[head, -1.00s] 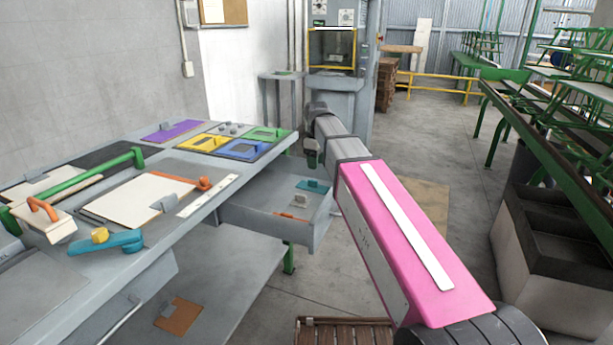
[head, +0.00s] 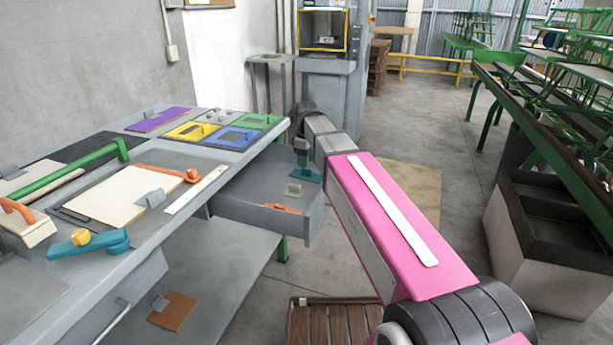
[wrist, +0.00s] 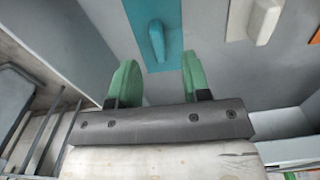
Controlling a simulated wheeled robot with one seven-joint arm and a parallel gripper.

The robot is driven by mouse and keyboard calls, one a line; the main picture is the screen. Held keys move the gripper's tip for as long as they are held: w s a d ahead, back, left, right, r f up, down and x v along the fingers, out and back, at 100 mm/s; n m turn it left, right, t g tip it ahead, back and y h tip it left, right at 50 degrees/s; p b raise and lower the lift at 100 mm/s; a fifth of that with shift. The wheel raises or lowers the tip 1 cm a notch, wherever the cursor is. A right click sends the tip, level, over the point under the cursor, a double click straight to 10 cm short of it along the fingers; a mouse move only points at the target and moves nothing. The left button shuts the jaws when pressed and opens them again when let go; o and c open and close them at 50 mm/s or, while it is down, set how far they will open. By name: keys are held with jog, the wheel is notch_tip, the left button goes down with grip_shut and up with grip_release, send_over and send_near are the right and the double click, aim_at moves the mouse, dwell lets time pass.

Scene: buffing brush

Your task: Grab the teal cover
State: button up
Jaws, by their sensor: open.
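The teal cover (wrist: 172,18) lies flat in the open grey drawer, with a raised teal handle (wrist: 157,40) on it. In the wrist view the handle is ahead of my gripper (wrist: 155,75), between the lines of its two green fingers. The fingers are apart with nothing between them. In the head view the cover (head: 308,176) shows at the drawer's far right part, partly hidden by my gripper (head: 303,160), which is just above it. Whether the fingers touch the cover cannot be told.
The drawer (head: 240,210) also holds a light grey block-like piece (head: 293,189) and an orange piece (head: 283,209). The workbench (head: 190,155) above carries coloured plates, a white board (head: 110,198) and tools. A wooden slatted crate (head: 330,325) stands below.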

aim_at(307, 172)
jog(key=shift+f, duration=2.25)
grip_shut()
jog(key=shift+r, duration=0.15)
